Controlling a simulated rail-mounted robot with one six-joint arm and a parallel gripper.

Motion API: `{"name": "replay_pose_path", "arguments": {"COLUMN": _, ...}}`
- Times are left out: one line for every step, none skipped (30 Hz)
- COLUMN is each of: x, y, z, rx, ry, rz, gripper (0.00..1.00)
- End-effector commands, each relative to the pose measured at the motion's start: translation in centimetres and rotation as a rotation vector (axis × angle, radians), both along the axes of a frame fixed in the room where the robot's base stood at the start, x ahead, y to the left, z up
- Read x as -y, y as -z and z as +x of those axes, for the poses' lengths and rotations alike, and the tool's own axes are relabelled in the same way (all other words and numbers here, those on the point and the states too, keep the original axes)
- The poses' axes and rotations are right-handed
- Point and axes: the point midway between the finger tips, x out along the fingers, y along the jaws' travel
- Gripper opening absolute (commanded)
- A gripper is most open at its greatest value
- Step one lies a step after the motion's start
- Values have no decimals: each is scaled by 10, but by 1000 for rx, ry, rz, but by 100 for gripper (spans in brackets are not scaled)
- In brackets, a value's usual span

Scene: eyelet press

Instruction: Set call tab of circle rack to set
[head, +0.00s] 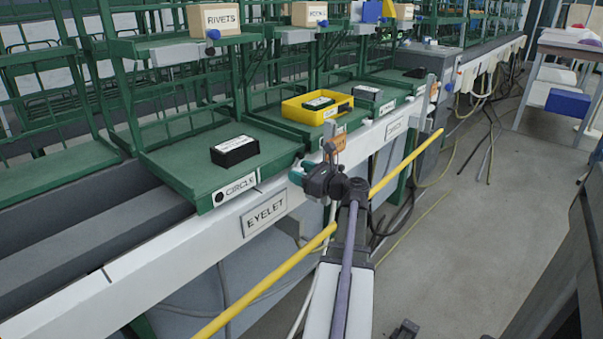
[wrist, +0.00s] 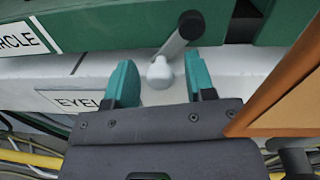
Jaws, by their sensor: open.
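The circle rack (head: 170,165) is a green wire rack with a CIRCLE label on its front edge; the label (wrist: 22,37) also shows at the wrist view's upper left. A grey lever (wrist: 178,42) with a pale rounded knob (wrist: 160,70) stands at this edge, apparently the call tab. An orange plate (head: 334,139) stands beside my gripper; a large orange-brown surface (wrist: 283,95) fills the wrist view's right side. My gripper (wrist: 162,85) is open, its teal fingertips on either side of the knob. Contact is unclear. My gripper (head: 305,172) partly hides this area in the head view.
A black box (head: 235,151) lies on the circle rack's shelf. A yellow bin (head: 316,108) stands on the neighbouring shelf. The white rail (head: 170,248) carries an EYELET sign (head: 264,212). A yellow bar (head: 405,163) runs along the front. The floor at right is mostly open.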

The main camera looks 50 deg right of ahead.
Motion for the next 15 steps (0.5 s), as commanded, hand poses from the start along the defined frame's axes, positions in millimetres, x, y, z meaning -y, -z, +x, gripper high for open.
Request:
{"name": "replay_pose_path", "arguments": {"x": 0, "y": 0, "z": 1, "rx": 0, "ry": 0, "rz": 0, "gripper": 50}}
{"name": "replay_pose_path", "arguments": {"x": 0, "y": 0, "z": 1, "rx": 0, "ry": 0, "rz": 0, "gripper": 50}}
{"name": "replay_pose_path", "arguments": {"x": 0, "y": 0, "z": 1, "rx": 0, "ry": 0, "rz": 0, "gripper": 50}}
{"name": "replay_pose_path", "arguments": {"x": 0, "y": 0, "z": 1, "rx": 0, "ry": 0, "rz": 0, "gripper": 50}}
{"name": "replay_pose_path", "arguments": {"x": 0, "y": 0, "z": 1, "rx": 0, "ry": 0, "rz": 0, "gripper": 50}}
{"name": "replay_pose_path", "arguments": {"x": 0, "y": 0, "z": 1, "rx": 0, "ry": 0, "rz": 0, "gripper": 49}}
{"name": "replay_pose_path", "arguments": {"x": 0, "y": 0, "z": 1, "rx": 0, "ry": 0, "rz": 0, "gripper": 46}}
{"name": "replay_pose_path", "arguments": {"x": 0, "y": 0, "z": 1, "rx": 0, "ry": 0, "rz": 0, "gripper": 43}}
{"name": "replay_pose_path", "arguments": {"x": 0, "y": 0, "z": 1, "rx": 0, "ry": 0, "rz": 0, "gripper": 39}}
{"name": "replay_pose_path", "arguments": {"x": 0, "y": 0, "z": 0, "rx": 0, "ry": 0, "rz": 0, "gripper": 36}}
{"name": "replay_pose_path", "arguments": {"x": 0, "y": 0, "z": 0, "rx": 0, "ry": -1, "rz": 0, "gripper": 34}}
{"name": "replay_pose_path", "arguments": {"x": 0, "y": 0, "z": 0, "rx": 0, "ry": -1, "rz": 0, "gripper": 30}}
{"name": "replay_pose_path", "arguments": {"x": 0, "y": 0, "z": 0, "rx": 0, "ry": -1, "rz": 0, "gripper": 27}}
{"name": "replay_pose_path", "arguments": {"x": 0, "y": 0, "z": 0, "rx": 0, "ry": -1, "rz": 0, "gripper": 24}}
{"name": "replay_pose_path", "arguments": {"x": 0, "y": 0, "z": 0, "rx": 0, "ry": -1, "rz": 0, "gripper": 20}}
